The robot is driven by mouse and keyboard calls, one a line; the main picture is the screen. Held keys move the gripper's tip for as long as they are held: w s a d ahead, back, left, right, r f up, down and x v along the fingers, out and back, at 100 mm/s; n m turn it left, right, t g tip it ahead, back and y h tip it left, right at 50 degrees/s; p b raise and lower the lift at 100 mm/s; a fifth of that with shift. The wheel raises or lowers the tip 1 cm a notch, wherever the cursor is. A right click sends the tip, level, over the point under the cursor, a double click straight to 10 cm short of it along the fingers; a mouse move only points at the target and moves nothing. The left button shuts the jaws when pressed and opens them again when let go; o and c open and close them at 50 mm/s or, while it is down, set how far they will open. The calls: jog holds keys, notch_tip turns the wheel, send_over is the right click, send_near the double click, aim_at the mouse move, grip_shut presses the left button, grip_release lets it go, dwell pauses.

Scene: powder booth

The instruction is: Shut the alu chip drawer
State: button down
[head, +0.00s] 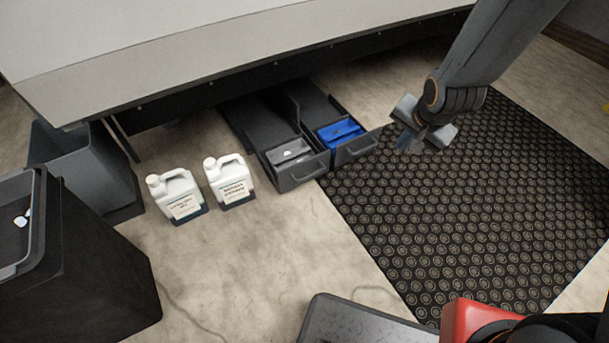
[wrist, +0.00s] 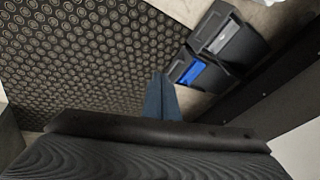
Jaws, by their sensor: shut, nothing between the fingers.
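Two dark drawers stand pulled out side by side under the bench. The left drawer (head: 300,176) holds a light grey, silvery piece and looks like the alu chip drawer, though I can read no label. It also shows in the wrist view (wrist: 238,58). The right drawer (head: 358,149) holds a blue block (head: 340,132), also visible in the wrist view (wrist: 194,72).
Two white jugs (head: 178,195) (head: 229,179) stand on the floor left of the drawers. A grey bin (head: 82,165) and a dark bin (head: 100,260) are further left. The studded black mat (head: 450,220) is clear. The bench (head: 190,60) overhangs the drawers.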

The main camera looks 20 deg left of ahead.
jog(key=w+a+f+m+t+y+b, duration=0.1)
jog(key=w+a+f+b, duration=0.25)
jog(key=a+f, duration=0.4)
jog(key=w+a+f+m+y+b, duration=0.15)
jog(key=a+f+b, duration=0.35)
jog(key=f, duration=0.5)
jog(key=m+y+b, duration=0.2)
jog(key=y+b, duration=0.1)
jog(key=b, duration=0.8)
send_near(299, 166)
notch_tip(299, 166, down, 4)
jog(key=shift+w+a+f+n+b, duration=0.15)
jog(key=shift+w+a+b, duration=0.15)
jog(key=shift+a+b, duration=0.25)
jog(key=shift+w+a+n+b, duration=0.1)
jog(key=shift+w+a+b, duration=0.25)
jog(key=shift+a+b, duration=0.2)
jog(key=shift+w+a+t, duration=0.3)
jog(key=shift+w+a, duration=0.1)
jog(key=shift+a, duration=0.15)
jog(key=shift+w, duration=0.15)
